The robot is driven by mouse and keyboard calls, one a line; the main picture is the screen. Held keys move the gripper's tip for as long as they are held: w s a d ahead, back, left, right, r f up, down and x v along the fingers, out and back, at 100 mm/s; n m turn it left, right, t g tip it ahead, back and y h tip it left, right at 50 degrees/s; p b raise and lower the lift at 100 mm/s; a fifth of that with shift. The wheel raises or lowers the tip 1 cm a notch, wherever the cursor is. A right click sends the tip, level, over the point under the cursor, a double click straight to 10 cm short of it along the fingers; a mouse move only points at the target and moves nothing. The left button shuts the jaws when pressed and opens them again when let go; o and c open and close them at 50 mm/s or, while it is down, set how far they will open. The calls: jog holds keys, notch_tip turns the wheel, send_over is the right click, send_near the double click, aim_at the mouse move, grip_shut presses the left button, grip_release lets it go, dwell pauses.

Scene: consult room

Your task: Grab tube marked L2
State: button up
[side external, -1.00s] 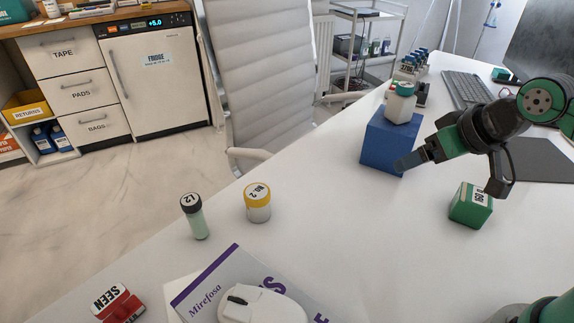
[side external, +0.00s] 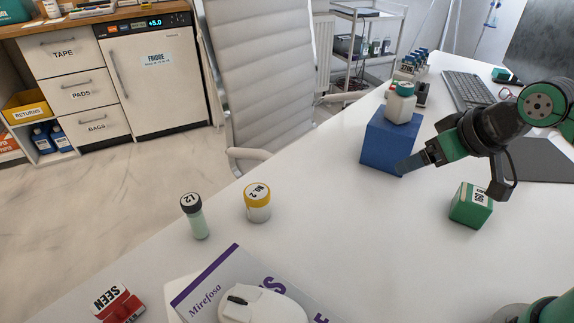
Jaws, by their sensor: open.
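A small tube (side external: 196,217) with a black cap stands upright on the white desk, left of the middle in the side external view. Its cap label appears to read L2, seen at an angle, and its body is pale green. My gripper (side external: 455,178) is open and empty at the right of the view, above the desk between a blue block and a green box. It is well apart from the tube, with clear desk between them.
A yellow-capped jar (side external: 257,203) stands just right of the tube. A Mirefosa booklet (side external: 213,280) with a white mouse (side external: 262,304) lies in front. The blue block (side external: 388,145) bears a green-capped bottle (side external: 401,104). The green box (side external: 470,206) and red stamp (side external: 119,303) stand apart.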

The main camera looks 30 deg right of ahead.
jog(key=n+t+y, duration=0.2)
jog(key=n+y, duration=0.7)
jog(key=y, duration=0.1)
send_near(200, 210)
jog(key=x, duration=0.6)
jog(key=shift+r, duration=0.1)
jog(key=shift+w+a+f, duration=0.1)
jog(key=shift+a+f, duration=0.1)
jog(key=shift+x, duration=2.6)
grip_shut()
